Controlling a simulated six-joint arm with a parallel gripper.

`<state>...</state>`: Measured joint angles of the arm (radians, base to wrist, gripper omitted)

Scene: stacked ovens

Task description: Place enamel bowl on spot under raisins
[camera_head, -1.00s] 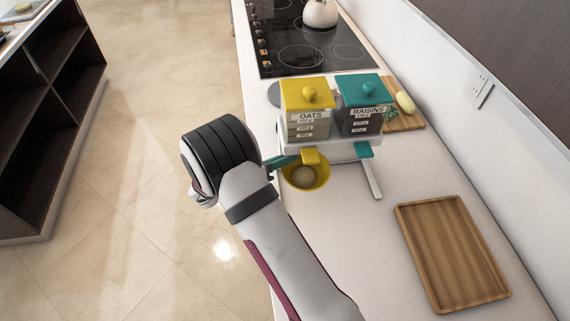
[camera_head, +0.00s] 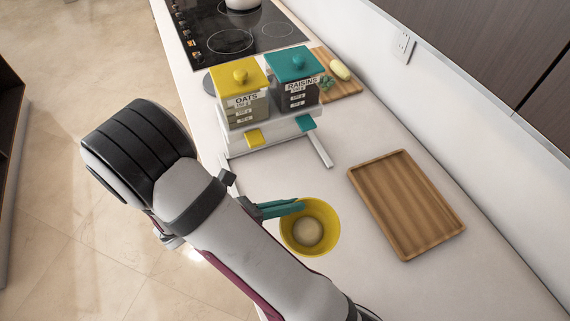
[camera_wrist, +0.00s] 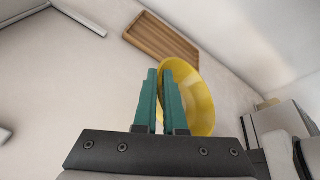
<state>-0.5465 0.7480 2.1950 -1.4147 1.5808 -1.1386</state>
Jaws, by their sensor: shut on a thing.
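The yellow enamel bowl (camera_head: 325,246) is in my gripper (camera_head: 297,207), whose teal fingers are shut on its left rim in the head view. Something pale and round lies in its bottom. In the wrist view the bowl (camera_wrist: 202,98) shows beyond the fingers (camera_wrist: 164,75), tilted in the picture. The raisins dispenser (camera_head: 298,92) has a teal lid and a teal lever (camera_head: 305,123). It stands right of the oats dispenser (camera_head: 243,105), which has a yellow lid. Both sit on a white stand, and the spot under the raisins lever looks empty. The bowl is in front of the stand, apart from it.
A wooden tray (camera_head: 407,205) lies right of the bowl. The stand's right foot (camera_head: 320,150) reaches forward along the counter. A cutting board (camera_head: 343,88) with food is behind the dispensers, and a black hob (camera_head: 228,38) is farther back. Counter between bowl and stand is clear.

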